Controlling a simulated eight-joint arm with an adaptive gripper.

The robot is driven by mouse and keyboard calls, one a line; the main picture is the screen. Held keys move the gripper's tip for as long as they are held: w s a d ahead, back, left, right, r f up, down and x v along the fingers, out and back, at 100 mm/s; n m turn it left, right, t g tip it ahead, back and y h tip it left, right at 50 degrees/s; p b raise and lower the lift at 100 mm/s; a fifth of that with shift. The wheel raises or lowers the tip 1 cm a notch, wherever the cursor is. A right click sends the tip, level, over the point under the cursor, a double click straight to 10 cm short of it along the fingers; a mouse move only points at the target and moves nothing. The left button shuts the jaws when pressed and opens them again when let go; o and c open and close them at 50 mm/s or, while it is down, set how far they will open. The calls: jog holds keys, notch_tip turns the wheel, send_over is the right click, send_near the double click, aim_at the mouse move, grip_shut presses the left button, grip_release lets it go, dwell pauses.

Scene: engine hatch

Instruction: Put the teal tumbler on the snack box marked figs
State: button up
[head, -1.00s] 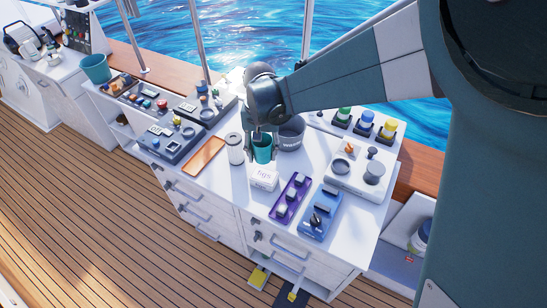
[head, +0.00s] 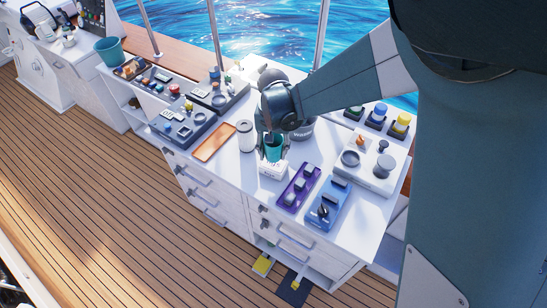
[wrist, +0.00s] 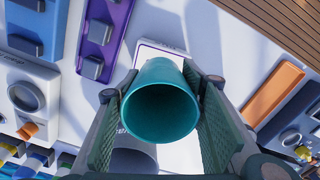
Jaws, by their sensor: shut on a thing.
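The teal tumbler (head: 273,152) is upright between the fingers of my gripper (head: 274,146), which is shut on it. In the wrist view the tumbler (wrist: 161,72) shows its open mouth, with a finger of my gripper (wrist: 161,90) on either side. The white snack box marked figs (head: 272,171) is directly below and just in front of the tumbler in the head view. In the wrist view the box (wrist: 146,46) is mostly hidden behind the tumbler. I cannot tell whether the tumbler's base touches the box.
A white canister (head: 245,136) and an orange tray (head: 213,141) are to the left. A grey bucket (head: 303,132) is close behind the gripper. A purple switch panel (head: 298,187) and a blue panel (head: 328,205) are to the right. The counter's front strip is clear.

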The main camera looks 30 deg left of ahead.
aim_at(273, 157)
jog(key=shift+f, duration=2.05)
jog(key=shift+f, duration=0.2)
jog(key=o, duration=0.9)
jog(key=shift+r, duration=0.25)
jog(key=shift+r, duration=5.95)
